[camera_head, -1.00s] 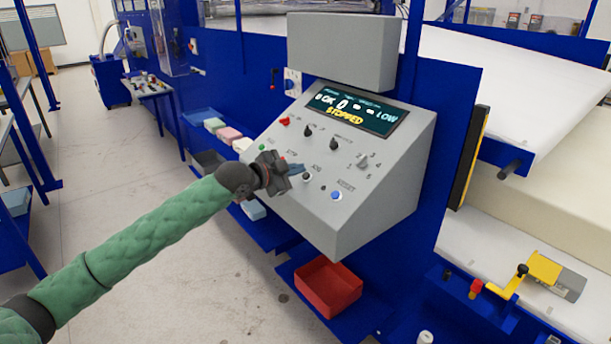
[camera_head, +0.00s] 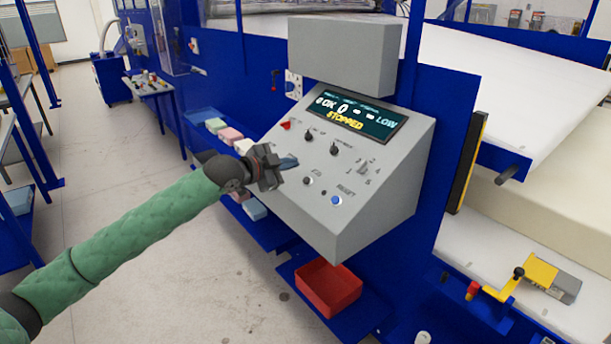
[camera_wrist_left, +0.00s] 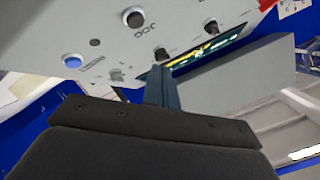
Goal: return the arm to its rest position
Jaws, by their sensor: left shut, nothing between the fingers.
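My left arm, in a green quilted sleeve, comes in from the lower left in the head view. Its left gripper (camera_head: 288,162) is shut and empty, in front of the left part of the grey control panel (camera_head: 330,215). It hides some of the panel's left controls. In the left wrist view the shut fingers (camera_wrist_left: 161,88) point toward the panel face, with a black button (camera_wrist_left: 133,17) and a blue button (camera_wrist_left: 72,61) beyond them. I cannot tell the exact gap to the panel. The panel's display (camera_head: 356,110) reads STOPPED. My right gripper is not in view.
A red bin (camera_head: 328,288) sits on a blue shelf below the panel. Foam blocks (camera_head: 230,135) in pastel colours lie in trays left of the panel. A yellow crank fixture (camera_head: 540,270) stands at the lower right. The floor (camera_head: 130,200) at left is open.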

